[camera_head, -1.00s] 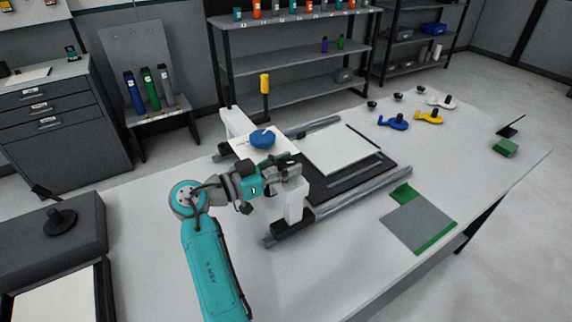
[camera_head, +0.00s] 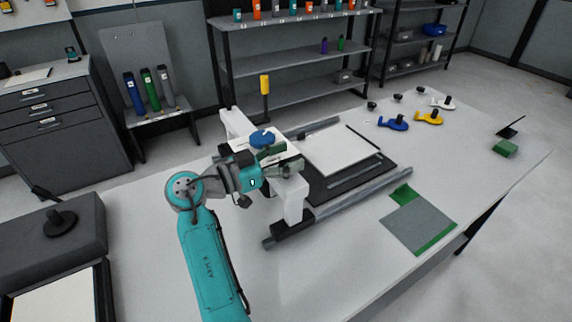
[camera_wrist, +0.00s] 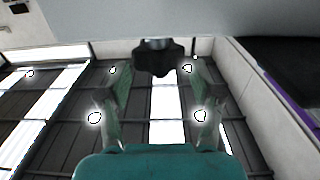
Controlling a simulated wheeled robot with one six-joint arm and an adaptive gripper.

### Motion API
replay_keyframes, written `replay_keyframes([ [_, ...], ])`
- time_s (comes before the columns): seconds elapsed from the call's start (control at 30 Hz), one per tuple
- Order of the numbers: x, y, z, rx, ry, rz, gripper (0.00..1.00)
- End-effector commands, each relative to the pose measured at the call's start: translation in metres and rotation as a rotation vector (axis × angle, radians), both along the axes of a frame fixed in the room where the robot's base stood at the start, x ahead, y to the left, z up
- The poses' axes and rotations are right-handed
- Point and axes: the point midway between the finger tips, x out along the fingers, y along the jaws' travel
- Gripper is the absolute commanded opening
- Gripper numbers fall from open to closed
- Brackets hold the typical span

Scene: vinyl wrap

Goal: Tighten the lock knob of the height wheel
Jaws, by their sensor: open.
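The blue height wheel (camera_head: 263,138) sits on top of the white gantry (camera_head: 292,200) of the machine on the table. My gripper (camera_head: 281,159) is beside the gantry, just in front of and below the wheel. In the wrist view my two green-grey fingers (camera_wrist: 163,84) stand apart, with nothing between their pads. A black lobed knob (camera_wrist: 157,58), likely the lock knob, shows just beyond the fingertips, roughly centred between them. It hangs from a short grey stem under a pale surface. In the head view the knob is hidden; contact cannot be told.
The machine has a dark bed, a white sheet (camera_head: 342,149) and grey rails (camera_head: 367,191). A grey-green pad (camera_head: 418,222) lies to the right. Blue (camera_head: 393,122) and yellow (camera_head: 429,117) tools lie farther back.

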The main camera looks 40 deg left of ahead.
Motion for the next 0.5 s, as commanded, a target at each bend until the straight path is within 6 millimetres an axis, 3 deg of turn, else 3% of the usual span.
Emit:
replay_keyframes([
  [0.2, 0.000, 0.000, 0.042, 0.003, -0.001, 0.000, 0.65],
  [0.5, 0.000, 0.000, 0.071, 0.000, 0.000, 0.000, 0.65],
])
